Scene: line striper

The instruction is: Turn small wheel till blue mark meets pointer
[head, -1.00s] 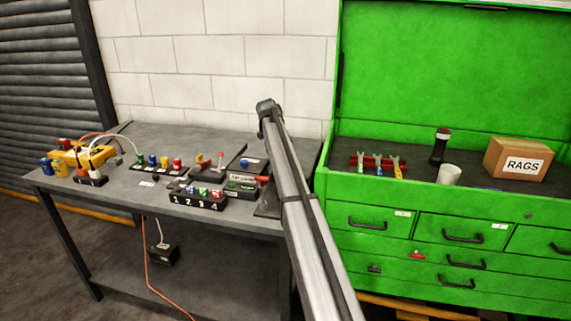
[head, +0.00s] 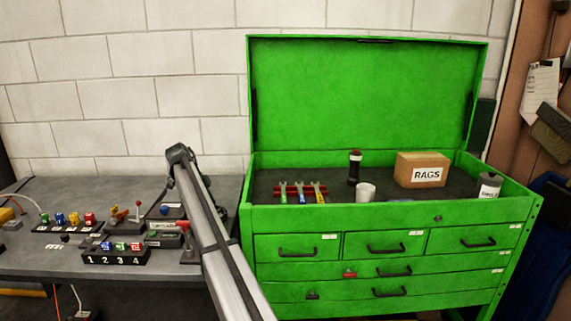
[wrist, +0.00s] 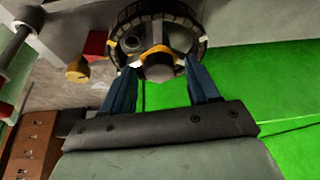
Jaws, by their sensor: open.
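In the wrist view, my gripper (wrist: 161,78) shows two blue fingers, open and spread apart. Just beyond the fingertips is a round, dark, ribbed wheel-like part (wrist: 192,20) with yellow and grey pieces inside its ring. The fingertips overlap its lower edge in the picture; I cannot tell whether they touch it. I cannot make out a blue mark or a pointer on it. A red piece (wrist: 95,42) and a yellow knob (wrist: 77,70) lie left of it. The gripper is not visible in the head view, where only my arm shows.
A grey workbench (head: 35,262) with small coloured parts and a numbered black block (head: 117,256) stands at left. An open green tool chest (head: 365,95) stands right of my arm, holding a RAGS box (head: 422,169), a white cup (head: 366,191) and a dark flashlight-like cylinder (head: 354,168).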

